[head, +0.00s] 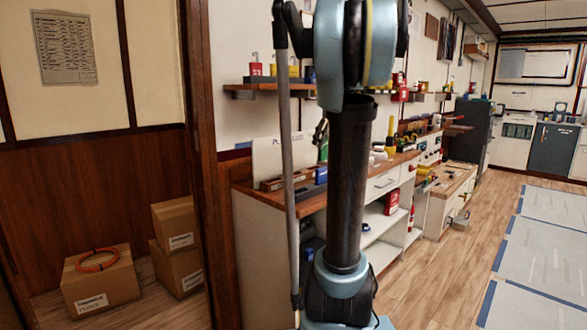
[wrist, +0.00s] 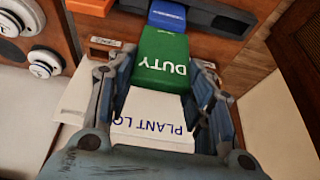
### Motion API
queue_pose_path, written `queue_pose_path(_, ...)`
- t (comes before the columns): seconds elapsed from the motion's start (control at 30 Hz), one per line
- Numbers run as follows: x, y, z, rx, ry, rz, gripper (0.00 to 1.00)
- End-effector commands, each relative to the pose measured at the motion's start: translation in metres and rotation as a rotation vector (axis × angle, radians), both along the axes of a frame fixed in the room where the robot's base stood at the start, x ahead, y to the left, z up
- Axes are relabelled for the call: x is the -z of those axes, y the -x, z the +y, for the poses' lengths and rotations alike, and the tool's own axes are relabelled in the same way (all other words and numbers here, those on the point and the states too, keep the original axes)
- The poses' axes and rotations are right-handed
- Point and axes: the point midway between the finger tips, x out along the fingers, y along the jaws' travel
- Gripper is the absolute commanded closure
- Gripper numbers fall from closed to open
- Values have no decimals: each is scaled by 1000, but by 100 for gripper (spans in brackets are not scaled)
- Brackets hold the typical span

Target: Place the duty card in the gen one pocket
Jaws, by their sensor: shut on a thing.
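The green duty card (wrist: 162,62), with white "DUTY" lettering, is between the fingers of my gripper (wrist: 168,68) in the wrist view. My gripper is shut on it. Its lettering reads upside down, and its far end points to the top of the picture. A blue card (wrist: 167,15) sits at a dark holder (wrist: 215,20) beyond it. A wooden piece with a small white label (wrist: 105,42) is left of the duty card; the label is too small to read. I cannot tell which pocket is gen one.
A white "PLANT LO…" panel (wrist: 150,125) lies behind the fingers. Round white fittings (wrist: 42,65) are at the left. In the head view, the wooden counter (head: 310,205) holds several items below a wall shelf (head: 265,87).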

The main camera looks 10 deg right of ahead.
Motion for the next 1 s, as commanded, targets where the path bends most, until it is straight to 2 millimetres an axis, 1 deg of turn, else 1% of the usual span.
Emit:
queue_pose_path(0.03, 0, -10, 9, -6, 0, 0, 76)
queue_pose_path(0.1, 0, -22, 17, -7, 0, 0, 76)
queue_pose_path(0.7, 0, -124, 91, -3, 0, 0, 76)
queue_pose_path(0.73, 2, -127, 93, -2, 0, 0, 76)
queue_pose_path(0.8, 19, -124, 90, 1, 0, 0, 76)
queue_pose_path(1.0, 55, -124, 89, 2, 0, 0, 76)
